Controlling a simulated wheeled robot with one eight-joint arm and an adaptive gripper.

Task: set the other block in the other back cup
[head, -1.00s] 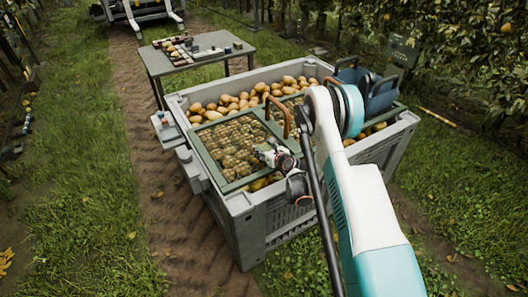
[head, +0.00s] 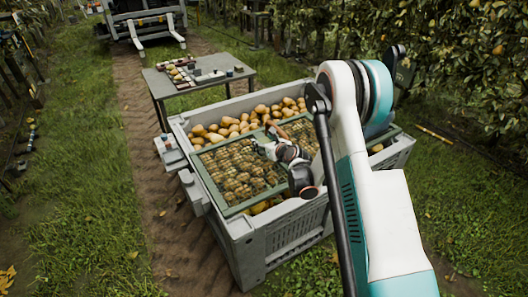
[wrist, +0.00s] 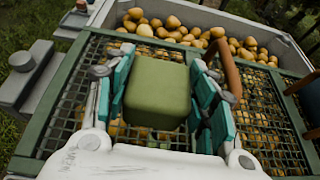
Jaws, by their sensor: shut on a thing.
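In the wrist view a green block (wrist: 157,93) with rounded edges sits between the teal-padded fingers of my gripper (wrist: 160,62), which is shut on it. The block is held above a mesh panel in a green frame (wrist: 52,105), over the pear crate. No cup can be clearly told in either view.
The large grey crate (head: 290,238) holds many pears (head: 225,127). A reddish-brown handle (wrist: 225,66) rises just right of my gripper. Grey boxes (head: 170,152) jut from the crate's left side. A grey table (head: 205,86) with small items stands behind. My arm hides the crate's right part.

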